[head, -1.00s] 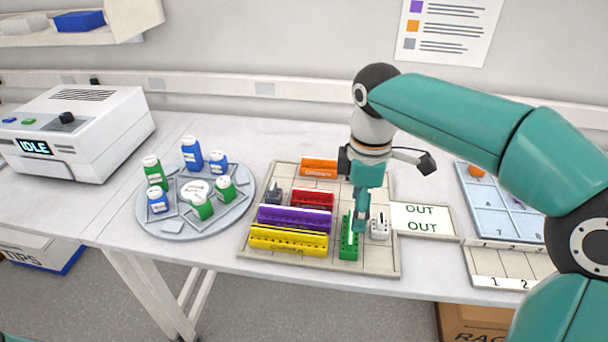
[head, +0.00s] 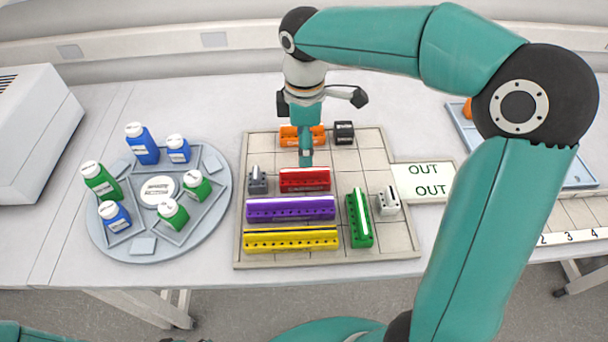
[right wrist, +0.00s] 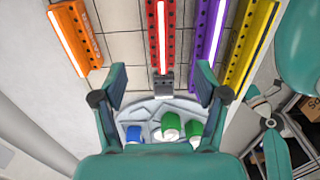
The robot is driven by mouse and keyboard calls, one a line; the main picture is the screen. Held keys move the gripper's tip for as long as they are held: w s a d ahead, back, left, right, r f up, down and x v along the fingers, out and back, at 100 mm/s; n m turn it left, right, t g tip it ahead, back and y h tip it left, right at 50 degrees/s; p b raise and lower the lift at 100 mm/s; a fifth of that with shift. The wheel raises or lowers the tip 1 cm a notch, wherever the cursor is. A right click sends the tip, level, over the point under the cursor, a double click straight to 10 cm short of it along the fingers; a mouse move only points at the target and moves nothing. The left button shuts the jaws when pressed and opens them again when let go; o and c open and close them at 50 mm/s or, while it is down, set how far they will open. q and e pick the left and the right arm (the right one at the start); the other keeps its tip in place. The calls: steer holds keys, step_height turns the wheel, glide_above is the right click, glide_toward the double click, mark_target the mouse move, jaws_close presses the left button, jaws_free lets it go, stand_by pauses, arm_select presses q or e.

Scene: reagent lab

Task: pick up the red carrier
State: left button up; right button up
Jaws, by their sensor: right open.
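The red carrier (head: 305,180) lies on the gridded tray (head: 385,245), between the orange carrier (head: 288,136) and the purple carrier (head: 290,208). My right gripper (head: 306,158) is open and empty, above the tray at the far edge of the red carrier; its fingers hide part of the orange carrier. In the right wrist view the red carrier (right wrist: 161,35) runs lengthwise, in line with the gap between the two spread fingers (right wrist: 160,80). I cannot tell the exact height above it. My left gripper is not in view.
Yellow (head: 290,240) and green (head: 359,217) carriers, small grey blocks (head: 257,181) and a dark block (head: 344,132) share the tray. A round rack (head: 140,245) with several bottles stands left. An OUT card (head: 425,182) lies right. Some tray cells are bare.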

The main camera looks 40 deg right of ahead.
mark_target(305, 170)
step_height(305, 170, down, 5)
steer(key=shift+r, duration=0.1)
steer(key=shift+s+f+p, duration=0.15)
steer(key=shift+f+p, duration=0.1)
steer(key=shift+f, duration=1.3)
steer(key=shift+s+f+p, duration=0.1)
steer(key=shift+f+p, duration=0.1)
steer(key=shift+f, duration=1.35)
steer(key=c, duration=1.3)
steer(key=shift+r, duration=0.1)
